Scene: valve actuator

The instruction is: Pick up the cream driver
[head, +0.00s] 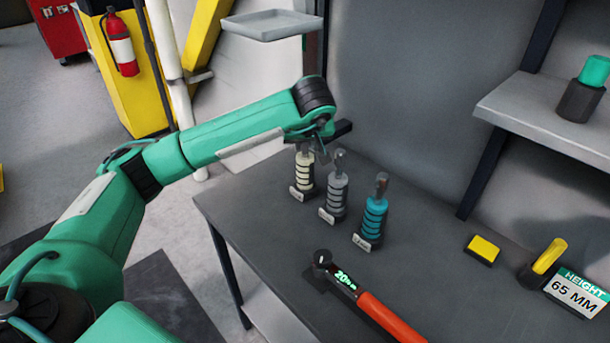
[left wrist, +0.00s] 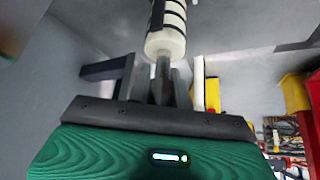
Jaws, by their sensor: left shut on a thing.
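The cream driver (head: 304,172) stands upright at the back left of the grey table, the leftmost of a row of drivers. It has cream and black bands and a small label at its base. My left gripper (head: 312,143) is at its top end, shut on the metal shaft. In the left wrist view the cream driver (left wrist: 166,40) shows with its shaft between the fingers of my left gripper (left wrist: 160,88). The fingers partly hide the shaft in the head view. My right gripper is not in view.
A grey driver (head: 336,190) and a blue driver (head: 374,215) stand close to the right. A torque wrench (head: 370,300) with an orange handle lies in front. A yellow block (head: 483,249) and a height sign (head: 577,291) are at the right. A shelf (head: 540,110) juts out above.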

